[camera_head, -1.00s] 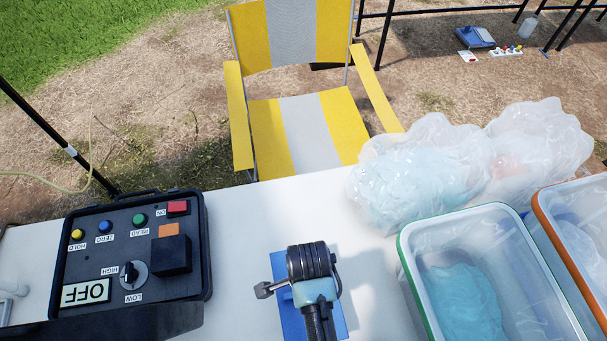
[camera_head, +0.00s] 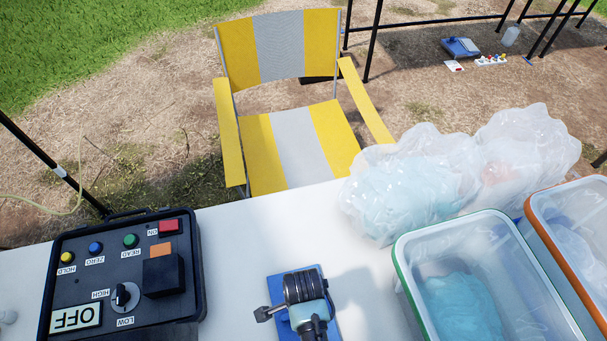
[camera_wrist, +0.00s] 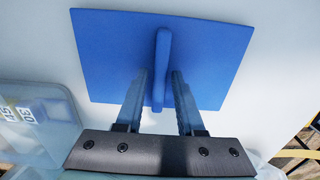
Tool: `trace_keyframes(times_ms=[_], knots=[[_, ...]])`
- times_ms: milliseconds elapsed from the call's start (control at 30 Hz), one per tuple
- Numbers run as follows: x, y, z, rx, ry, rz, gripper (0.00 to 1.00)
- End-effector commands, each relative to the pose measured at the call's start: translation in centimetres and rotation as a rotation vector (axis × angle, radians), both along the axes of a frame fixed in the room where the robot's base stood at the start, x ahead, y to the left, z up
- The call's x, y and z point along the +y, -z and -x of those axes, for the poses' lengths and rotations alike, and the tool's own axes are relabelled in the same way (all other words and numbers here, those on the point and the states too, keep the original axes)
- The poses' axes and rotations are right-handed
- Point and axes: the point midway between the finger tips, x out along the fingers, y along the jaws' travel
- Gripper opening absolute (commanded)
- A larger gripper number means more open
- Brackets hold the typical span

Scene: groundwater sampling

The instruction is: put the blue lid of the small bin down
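The blue lid (camera_head: 280,293) lies on or just over the white table in the head view, below my gripper (camera_head: 305,298), whose fingertips are hidden there. In the wrist view the lid (camera_wrist: 115,50) is a flat blue plate with a raised bar handle (camera_wrist: 162,50) along its middle. The two fingers of my gripper (camera_wrist: 161,82) stand one on each side of this handle, with narrow gaps visible between them and it. The gripper looks open around the handle. Contact between lid and table cannot be seen clearly.
A clear bin with a green rim (camera_head: 405,275) and one with an orange rim (camera_head: 548,238) stand at right. Filled plastic bags (camera_head: 410,190) lie behind them. A black control box (camera_head: 125,270) is at left. A striped chair (camera_head: 300,145) stands beyond the white table (camera_head: 235,245).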

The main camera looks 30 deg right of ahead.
Motion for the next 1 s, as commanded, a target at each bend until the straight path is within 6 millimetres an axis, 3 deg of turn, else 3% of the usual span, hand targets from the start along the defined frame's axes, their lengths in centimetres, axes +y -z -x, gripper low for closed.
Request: trace_keyframes(times_ms=[300, 467, 1000], knots=[[0.0, 0.0, 0.0, 0.0, 0.0, 0.0, 0.49], [0.0, -1.1, -0.1, -0.003, 0.0, 0.001, 0.49], [0.0, -11.0, -0.1, -0.003, 0.0, 0.001, 0.49]])
